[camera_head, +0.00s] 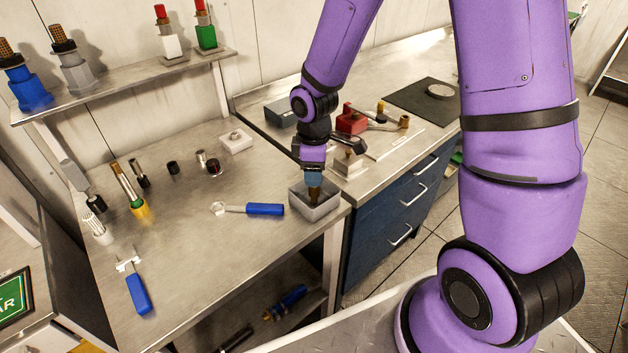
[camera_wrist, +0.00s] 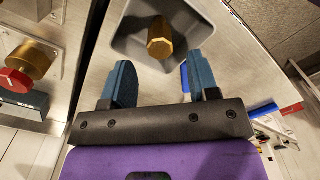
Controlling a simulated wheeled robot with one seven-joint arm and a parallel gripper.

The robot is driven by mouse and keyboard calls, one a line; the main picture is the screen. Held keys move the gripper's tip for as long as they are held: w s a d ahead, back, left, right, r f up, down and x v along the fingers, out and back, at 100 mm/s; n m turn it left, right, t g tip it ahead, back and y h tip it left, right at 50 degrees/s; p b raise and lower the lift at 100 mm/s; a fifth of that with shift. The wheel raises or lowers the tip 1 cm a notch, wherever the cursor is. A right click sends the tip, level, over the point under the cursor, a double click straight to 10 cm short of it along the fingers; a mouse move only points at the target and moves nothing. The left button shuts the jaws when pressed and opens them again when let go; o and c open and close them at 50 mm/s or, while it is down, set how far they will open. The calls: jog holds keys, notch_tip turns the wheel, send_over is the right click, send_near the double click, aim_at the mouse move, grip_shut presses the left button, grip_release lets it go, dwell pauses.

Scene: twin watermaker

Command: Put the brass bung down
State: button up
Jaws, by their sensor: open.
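The brass bung (camera_wrist: 159,38) has a hexagonal head and stands in a grey open-topped tray (camera_wrist: 122,42), with bare tray floor around it. In the head view the tray (camera_head: 322,213) sits at the right front corner of the steel bench, and the bung (camera_head: 314,194) shows just below my fingers. My gripper (camera_head: 313,180) points down over the tray. In the wrist view my gripper (camera_wrist: 161,62) has its two blue fingers spread wide. The bung lies beyond the fingertips, with clear gaps to both sides. The bung's lower end is hard to make out.
A blue-handled wrench (camera_head: 250,209) lies left of the tray. A grey block (camera_head: 348,165) with a brass piece and a red block (camera_head: 351,120) stand behind to the right. Small fittings (camera_head: 207,162) are on the bench; its middle front is clear.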

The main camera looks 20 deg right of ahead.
jog(key=s+d+r+m+t, duration=0.1)
jog(key=s+d+r+m, duration=0.2)
jog(key=r, duration=0.8)
jog(key=s+d+r+m+t, duration=0.1)
jog(key=s+r+m+t, duration=0.3)
jog(key=r, duration=0.7)
jog(key=s+d+r+m, duration=0.1)
jog(key=s+r+m, duration=0.1)
jog(key=s+r, duration=0.2)
jog(key=s+d+r+m, duration=0.2)
jog(key=s+r+m, duration=0.1)
jog(key=s, duration=0.7)
jog(key=shift+r+m, duration=0.3)
jog(key=shift+r, duration=0.15)
